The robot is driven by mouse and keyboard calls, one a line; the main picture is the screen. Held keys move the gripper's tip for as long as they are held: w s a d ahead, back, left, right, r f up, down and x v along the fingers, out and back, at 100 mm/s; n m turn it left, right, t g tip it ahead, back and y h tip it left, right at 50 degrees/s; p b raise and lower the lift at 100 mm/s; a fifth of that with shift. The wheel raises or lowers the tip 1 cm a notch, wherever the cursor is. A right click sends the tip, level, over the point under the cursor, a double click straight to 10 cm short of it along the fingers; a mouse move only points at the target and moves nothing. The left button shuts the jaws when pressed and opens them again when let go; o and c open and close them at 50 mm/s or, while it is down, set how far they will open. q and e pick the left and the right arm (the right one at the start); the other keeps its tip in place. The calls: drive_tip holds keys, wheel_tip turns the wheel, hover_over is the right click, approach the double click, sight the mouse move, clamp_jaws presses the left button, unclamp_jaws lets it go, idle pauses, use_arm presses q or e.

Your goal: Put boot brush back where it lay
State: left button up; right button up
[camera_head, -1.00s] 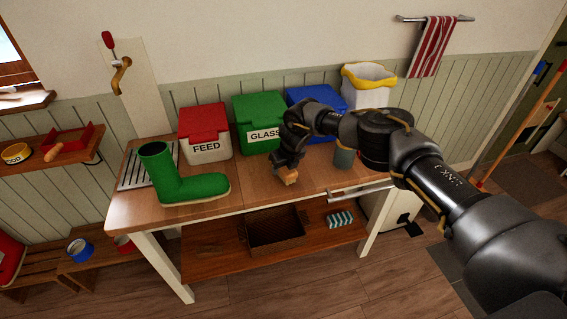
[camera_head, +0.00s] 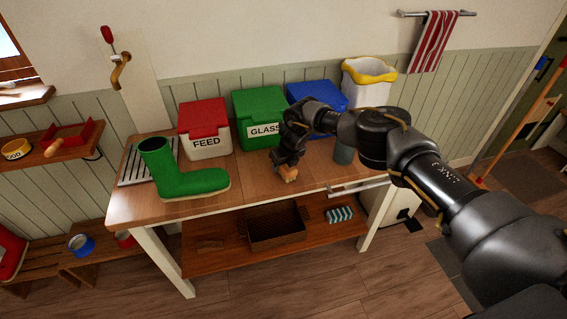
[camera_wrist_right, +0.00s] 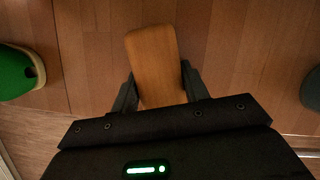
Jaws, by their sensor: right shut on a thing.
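The boot brush shows as a wooden block (camera_wrist_right: 155,62) in the right wrist view, between the two fingers of my right gripper (camera_wrist_right: 160,88). In the head view the brush (camera_head: 289,173) pokes out below my right gripper (camera_head: 287,163), over the front half of the wooden table (camera_head: 250,187). The gripper is shut on it. I cannot tell whether the brush touches the tabletop. Its underside is hidden. A green boot (camera_head: 188,181) stands to the left on the table; its toe also shows in the right wrist view (camera_wrist_right: 15,75). My left gripper is not in view.
A grey cup (camera_head: 343,154) stands right of my gripper. A basket (camera_head: 277,236) and a striped cloth (camera_head: 339,214) lie on the lower shelf. Tabletop between boot and gripper is clear.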

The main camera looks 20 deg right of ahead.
drive_tip(key=shift+f, duration=0.2)
drive_tip(key=o, duration=1.7)
drive_tip(key=shift+r, duration=0.15)
wheel_tip(320, 180, up, 14)
drive_tip(key=shift+s, duration=8)
